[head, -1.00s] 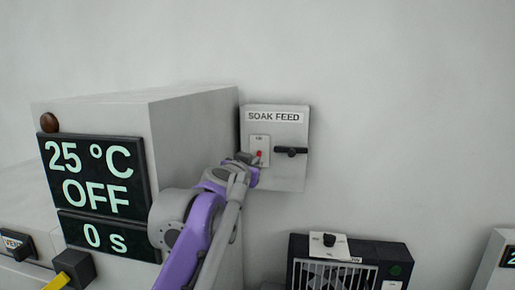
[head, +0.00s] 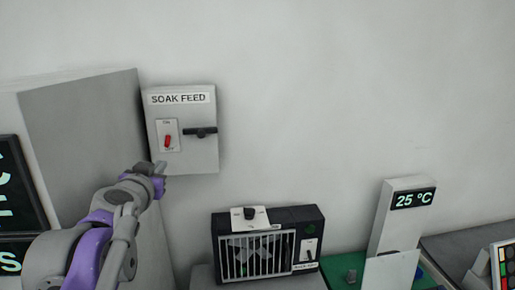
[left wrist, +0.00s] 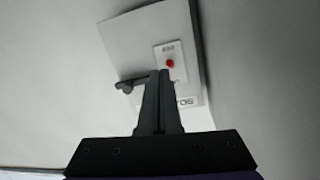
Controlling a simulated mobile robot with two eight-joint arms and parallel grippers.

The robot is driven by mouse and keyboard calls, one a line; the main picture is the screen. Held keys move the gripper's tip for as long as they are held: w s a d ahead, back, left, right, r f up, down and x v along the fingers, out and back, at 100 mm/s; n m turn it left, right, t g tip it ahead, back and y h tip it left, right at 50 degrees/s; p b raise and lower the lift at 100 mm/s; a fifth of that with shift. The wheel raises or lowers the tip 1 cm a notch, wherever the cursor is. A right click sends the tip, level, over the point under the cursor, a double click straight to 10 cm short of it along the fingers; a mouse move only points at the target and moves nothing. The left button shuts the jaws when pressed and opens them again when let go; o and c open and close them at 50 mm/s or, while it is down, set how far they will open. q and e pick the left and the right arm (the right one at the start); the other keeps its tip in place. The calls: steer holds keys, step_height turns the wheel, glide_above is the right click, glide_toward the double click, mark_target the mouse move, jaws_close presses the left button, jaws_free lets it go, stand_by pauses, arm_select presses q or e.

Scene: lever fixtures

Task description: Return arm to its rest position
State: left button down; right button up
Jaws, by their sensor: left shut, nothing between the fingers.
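My left gripper (head: 160,169) is at the end of the purple and grey arm, just below and left of the SOAK FEED box (head: 208,147) on the wall. In the left wrist view its fingers (left wrist: 160,75) are shut with nothing between them. The box carries a small red switch (head: 168,141) on a white plate and a black horizontal handle (head: 200,132). In the left wrist view the red switch (left wrist: 170,64) shows beyond the fingertips; no clear contact is visible. My right gripper is not in view.
A large grey cabinet (head: 85,140) with a dark display stands at the left. A black grilled unit (head: 303,232) with a knob is below the box. A 25 °C display post (head: 395,225) stands on a green base at right. The wall between is bare.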

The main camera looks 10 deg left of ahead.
arm_select(q)
steer(key=s+d+f+m+g+h, duration=0.1)
steer(key=s+d+f+g+h, duration=0.15)
steer(key=s+d+f, duration=0.55)
steer(key=s+d+f+m+g+h, duration=0.1)
steer(key=d+f+g+h, duration=0.15)
steer(key=d+f, duration=0.7)
steer(key=s+a+f+g, duration=0.1)
steer(key=s+f+g, duration=0.1)
steer(key=s+f, duration=0.5)
steer(key=s+a+f+n+g+y, duration=0.1)
steer(key=s+f, duration=0.5)
steer(key=f, duration=0.8)
steer(key=shift+s+a+g, duration=0.4)
steer(key=shift+a+g, duration=0.3)
steer(key=shift+g, duration=0.4)
